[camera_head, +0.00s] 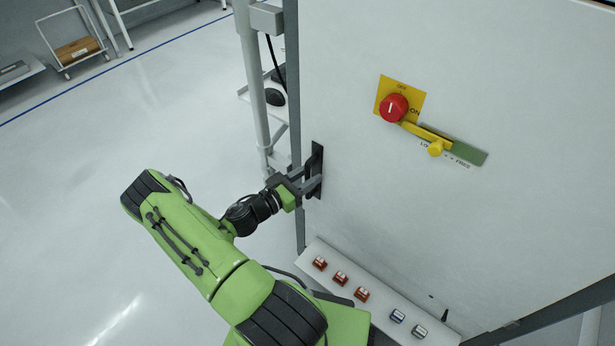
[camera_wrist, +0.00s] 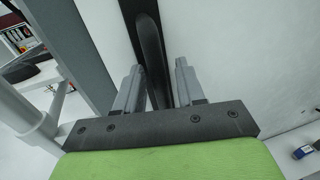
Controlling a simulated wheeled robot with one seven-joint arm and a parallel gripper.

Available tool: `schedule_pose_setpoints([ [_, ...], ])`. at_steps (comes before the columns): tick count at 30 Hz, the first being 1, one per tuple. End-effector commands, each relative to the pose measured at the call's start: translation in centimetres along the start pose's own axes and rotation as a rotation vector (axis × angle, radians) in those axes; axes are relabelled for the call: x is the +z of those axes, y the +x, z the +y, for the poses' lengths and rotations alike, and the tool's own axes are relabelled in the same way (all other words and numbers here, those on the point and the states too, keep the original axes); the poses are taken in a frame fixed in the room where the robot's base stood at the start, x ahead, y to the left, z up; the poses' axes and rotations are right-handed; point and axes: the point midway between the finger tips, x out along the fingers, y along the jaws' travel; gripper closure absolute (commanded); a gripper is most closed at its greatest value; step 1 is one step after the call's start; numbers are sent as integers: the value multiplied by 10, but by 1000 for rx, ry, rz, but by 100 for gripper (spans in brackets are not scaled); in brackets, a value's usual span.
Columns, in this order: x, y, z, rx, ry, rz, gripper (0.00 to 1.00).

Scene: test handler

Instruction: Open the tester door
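The tester door (camera_head: 370,220) is the large pale panel, and it looks closed in its frame. Its black handle (camera_head: 316,165) is upright near the door's left edge. My gripper (camera_head: 307,184) is at this handle. In the wrist view the handle (camera_wrist: 151,45) runs down between my two fingers (camera_wrist: 158,80). The fingers stand apart on either side of it, with a gap visible at the right finger. Whether either finger touches the handle cannot be told. A red knob (camera_head: 393,107) sits on a yellow plate. A yellow lever (camera_head: 425,134) with a round end lies across a green strip.
A sloping panel (camera_head: 400,312) with red and blue-grey switches juts out below the door. A pale post (camera_head: 253,85) stands left of the door. A cart (camera_head: 72,40) is at the far left back. The floor (camera_head: 100,190) at left is clear.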

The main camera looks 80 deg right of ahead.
Motion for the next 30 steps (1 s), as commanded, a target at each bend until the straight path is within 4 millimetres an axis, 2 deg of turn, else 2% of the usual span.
schedule_pose_setpoints([
  [7,0,2,0,1,1,0,61],
  [15,0,1,0,0,1,1,100],
  [25,0,-1,0,0,1,1,100],
  [30,0,-15,-1,0,1,3,100],
])
